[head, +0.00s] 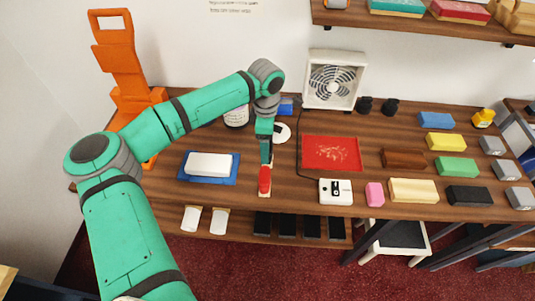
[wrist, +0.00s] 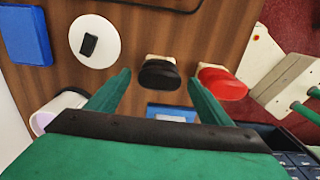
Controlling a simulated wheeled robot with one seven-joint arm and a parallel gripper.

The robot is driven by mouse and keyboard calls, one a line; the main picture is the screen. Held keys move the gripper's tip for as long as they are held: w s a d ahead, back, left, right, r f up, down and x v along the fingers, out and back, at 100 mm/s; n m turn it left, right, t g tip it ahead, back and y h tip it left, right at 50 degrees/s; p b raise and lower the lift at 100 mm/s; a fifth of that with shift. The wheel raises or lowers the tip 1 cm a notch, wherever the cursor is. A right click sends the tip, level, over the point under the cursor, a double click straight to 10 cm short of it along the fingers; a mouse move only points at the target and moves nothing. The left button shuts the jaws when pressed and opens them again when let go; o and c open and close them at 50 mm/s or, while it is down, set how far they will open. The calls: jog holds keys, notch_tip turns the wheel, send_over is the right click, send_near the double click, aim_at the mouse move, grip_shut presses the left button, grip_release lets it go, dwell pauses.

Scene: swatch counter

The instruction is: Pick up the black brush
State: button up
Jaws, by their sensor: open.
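The black brush (wrist: 160,74), a dark oval head on a pale base, shows in the wrist view just ahead of and between the fingertips of my gripper (wrist: 160,79). The fingers are open and apart from each other, with nothing visibly held. In the head view my gripper (head: 266,158) points down over the front middle of the counter, and the black brush is hidden there by the arm and gripper. A red brush (wrist: 222,83) stands beside the black one, close to the right finger; it also shows in the head view (head: 264,181).
A white disc (head: 281,132) and a blue block (head: 287,104) lie behind my gripper. A blue tray (head: 186,177) with a white block is to its left, a red tray (head: 345,168) to its right. A white switch box (head: 327,198) stands at the front edge.

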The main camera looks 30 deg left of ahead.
jog(key=shift+w+d+f, duration=0.15)
jog(key=shift+d+f, duration=0.05)
jog(key=shift+f, duration=1.2)
jog(key=shift+w+d+f, duration=0.1)
jog(key=shift+d+f, duration=0.05)
jog(key=shift+f, duration=1.2)
jog(key=shift+s+a, duration=0.15)
jog(key=shift+a, duration=0.1)
jog(key=shift+c, duration=0.2)
jog(key=c, duration=1.1)
notch_tip(320, 180, up, 10)
jog(key=shift+r, duration=0.1)
jog(key=o, duration=0.5)
jog(key=shift+c, duration=0.2)
jog(key=shift+d, duration=0.15)
jog(key=c, duration=0.3)
